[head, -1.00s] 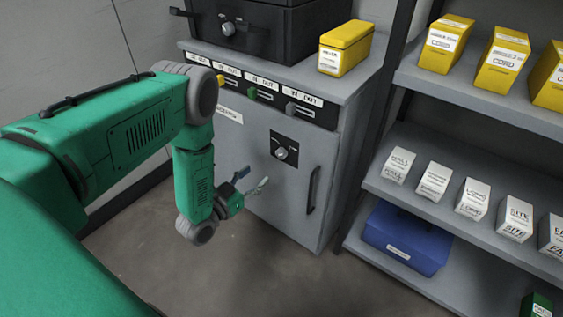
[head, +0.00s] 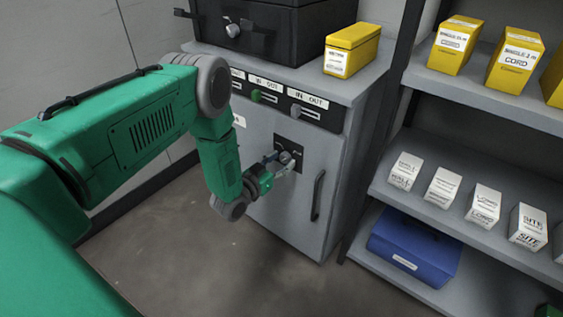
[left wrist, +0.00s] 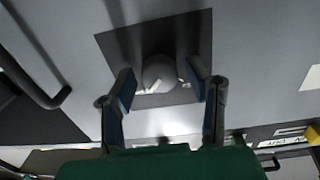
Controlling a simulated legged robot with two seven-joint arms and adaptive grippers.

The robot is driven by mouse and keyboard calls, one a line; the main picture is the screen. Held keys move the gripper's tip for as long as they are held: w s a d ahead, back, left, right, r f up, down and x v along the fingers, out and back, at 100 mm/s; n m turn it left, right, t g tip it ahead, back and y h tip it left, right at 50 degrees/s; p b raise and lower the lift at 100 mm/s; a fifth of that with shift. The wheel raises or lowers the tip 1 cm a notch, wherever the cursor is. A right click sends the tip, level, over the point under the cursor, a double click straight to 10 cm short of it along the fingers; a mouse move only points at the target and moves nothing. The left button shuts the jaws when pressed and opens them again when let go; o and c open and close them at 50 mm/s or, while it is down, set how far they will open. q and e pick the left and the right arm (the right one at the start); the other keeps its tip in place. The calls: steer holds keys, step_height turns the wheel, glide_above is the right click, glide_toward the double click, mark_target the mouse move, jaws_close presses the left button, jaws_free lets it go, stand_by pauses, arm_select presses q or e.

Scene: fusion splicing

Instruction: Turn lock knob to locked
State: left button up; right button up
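The lock knob (head: 285,157) is a round grey knob on a dark square plate (head: 296,143) on the grey cabinet's door. In the left wrist view the knob (left wrist: 159,73) sits between the two fingers, with a light mark on its face. My left gripper (head: 277,165) is at the knob, and in the left wrist view (left wrist: 165,92) its fingers are open on either side with a gap to the knob. The fingers partly hide the knob in the head view. My right gripper is not in view.
The door handle (head: 318,195) is right of the knob. A yellow box (head: 352,50) and a black case (head: 265,30) stand on top. A shelf (head: 480,95) with boxes stands at the right. The floor in front is clear.

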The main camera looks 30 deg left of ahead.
arm_select(q)
steer(key=c, duration=0.7)
steer(key=n, duration=0.7)
steer(key=shift+n, duration=0.4)
steer(key=n+b, duration=0.1)
steer(key=n, duration=0.4)
steer(key=shift+n+b, duration=0.3)
steer(key=shift+b, duration=0.05)
steer(key=n+b, duration=0.1)
steer(key=n, duration=0.3)
steer(key=shift+n+y+b, duration=0.3)
steer(key=shift+n+b, duration=0.05)
steer(key=shift+n, duration=0.05)
steer(key=shift+s, duration=0.1)
